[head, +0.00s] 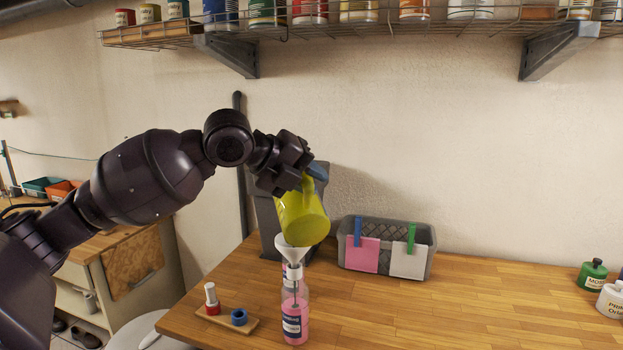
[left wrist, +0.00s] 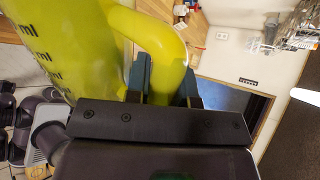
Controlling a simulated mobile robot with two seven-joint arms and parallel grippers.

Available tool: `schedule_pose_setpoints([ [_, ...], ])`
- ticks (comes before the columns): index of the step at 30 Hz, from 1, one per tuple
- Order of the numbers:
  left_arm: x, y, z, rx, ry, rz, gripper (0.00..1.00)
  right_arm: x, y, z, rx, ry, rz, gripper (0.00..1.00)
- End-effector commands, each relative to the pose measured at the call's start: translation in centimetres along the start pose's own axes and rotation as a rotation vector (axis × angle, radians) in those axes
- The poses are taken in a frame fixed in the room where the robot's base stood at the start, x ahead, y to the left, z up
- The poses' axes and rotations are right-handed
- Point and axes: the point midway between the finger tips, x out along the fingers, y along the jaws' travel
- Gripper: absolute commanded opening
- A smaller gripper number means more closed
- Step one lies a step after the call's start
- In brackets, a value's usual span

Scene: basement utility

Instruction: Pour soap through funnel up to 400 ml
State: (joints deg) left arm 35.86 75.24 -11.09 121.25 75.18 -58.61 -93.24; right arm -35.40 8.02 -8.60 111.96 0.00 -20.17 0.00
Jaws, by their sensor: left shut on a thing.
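My left gripper (head: 314,172) is shut on the handle of a yellow-green measuring jug (head: 302,215). The jug is tipped steeply above the white funnel (head: 291,250). The funnel stands in the neck of a clear bottle (head: 294,312) with a dark label and pink liquid in its lower part. In the left wrist view the jug (left wrist: 62,45) shows dark "ml" marks, and its handle passes between the fingers (left wrist: 163,85). I cannot make out a stream of soap or the exact level. My right gripper is not in view.
A grey basket (head: 388,274) with pink and white cards stands behind the bottle. A small wooden tray (head: 227,322) holds a red-and-white bottle and a blue ring. A grey bin (head: 268,235) is behind the jug. Bottles (head: 592,275) stand far right; the counter between is clear.

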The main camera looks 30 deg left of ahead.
Motion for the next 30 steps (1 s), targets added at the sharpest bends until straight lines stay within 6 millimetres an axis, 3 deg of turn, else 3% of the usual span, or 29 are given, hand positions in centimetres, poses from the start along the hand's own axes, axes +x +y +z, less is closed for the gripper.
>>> schedule_pose_setpoints([
  [30,0.13,0.17,0.52,-0.050,0.033,-0.001,0.00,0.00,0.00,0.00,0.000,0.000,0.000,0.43],
])
